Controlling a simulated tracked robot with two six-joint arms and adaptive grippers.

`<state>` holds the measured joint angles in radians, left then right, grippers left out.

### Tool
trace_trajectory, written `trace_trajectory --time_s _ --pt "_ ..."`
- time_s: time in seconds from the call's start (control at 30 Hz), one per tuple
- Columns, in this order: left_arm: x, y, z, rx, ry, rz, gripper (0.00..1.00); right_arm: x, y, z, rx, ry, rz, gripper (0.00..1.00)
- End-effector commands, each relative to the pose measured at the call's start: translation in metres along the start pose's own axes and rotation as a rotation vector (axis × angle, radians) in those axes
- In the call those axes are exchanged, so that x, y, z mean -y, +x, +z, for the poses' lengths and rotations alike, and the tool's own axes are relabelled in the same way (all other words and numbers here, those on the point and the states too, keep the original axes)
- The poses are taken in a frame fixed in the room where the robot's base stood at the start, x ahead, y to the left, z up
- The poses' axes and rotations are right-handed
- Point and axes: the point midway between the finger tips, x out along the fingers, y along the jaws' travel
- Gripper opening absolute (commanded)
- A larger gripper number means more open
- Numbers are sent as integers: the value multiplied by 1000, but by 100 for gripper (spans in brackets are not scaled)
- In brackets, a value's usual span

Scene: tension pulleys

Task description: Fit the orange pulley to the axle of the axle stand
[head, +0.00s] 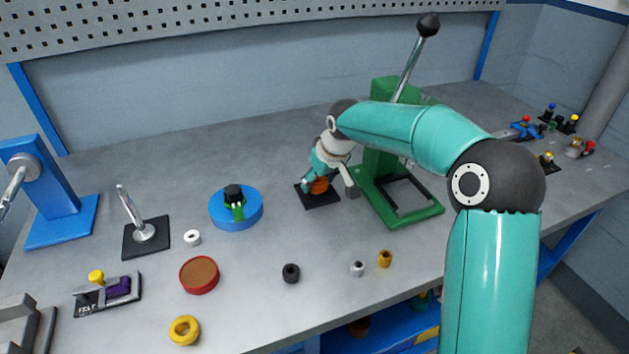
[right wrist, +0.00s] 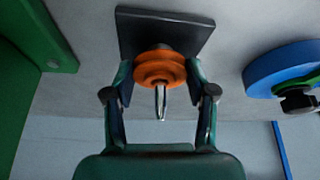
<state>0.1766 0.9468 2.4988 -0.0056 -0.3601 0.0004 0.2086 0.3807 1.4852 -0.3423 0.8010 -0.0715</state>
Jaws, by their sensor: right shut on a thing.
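The orange pulley (head: 319,185) is in the grasp of my right gripper (head: 323,172), low over a black square base plate (head: 325,200) on the bench. In the right wrist view my right gripper (right wrist: 160,80) has a finger on each side of the orange pulley (right wrist: 160,66). A shiny metal axle (right wrist: 160,100) sticks out of the pulley's middle toward the camera, so the pulley is around the axle. The stand's black base plate (right wrist: 165,28) lies behind it, with a dark part between. Whether the pulley touches that part is unclear. My left gripper is not in view.
A green press (head: 385,170) stands close right of the stand. A blue disc (head: 236,208) lies to the left. Another black plate with a metal post (head: 145,237) is farther left. Small rings and a red round pot (head: 199,275) lie toward the front.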

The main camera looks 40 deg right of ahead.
Motion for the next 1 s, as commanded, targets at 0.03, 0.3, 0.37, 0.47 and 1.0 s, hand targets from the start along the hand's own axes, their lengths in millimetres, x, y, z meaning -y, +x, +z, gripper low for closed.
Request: trace_trajectory --time_s 0.03,0.3,0.37,0.47,1.0 --pt "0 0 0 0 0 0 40 0 0 0 0 0 0 19" --pt "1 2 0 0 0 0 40 0 2 1 1 0 0 19" --pt "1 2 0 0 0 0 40 0 2 1 1 0 0 19" --pt "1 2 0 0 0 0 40 0 3 1 2 0 -1 59" --pt "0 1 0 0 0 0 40 0 0 0 -1 0 0 85"
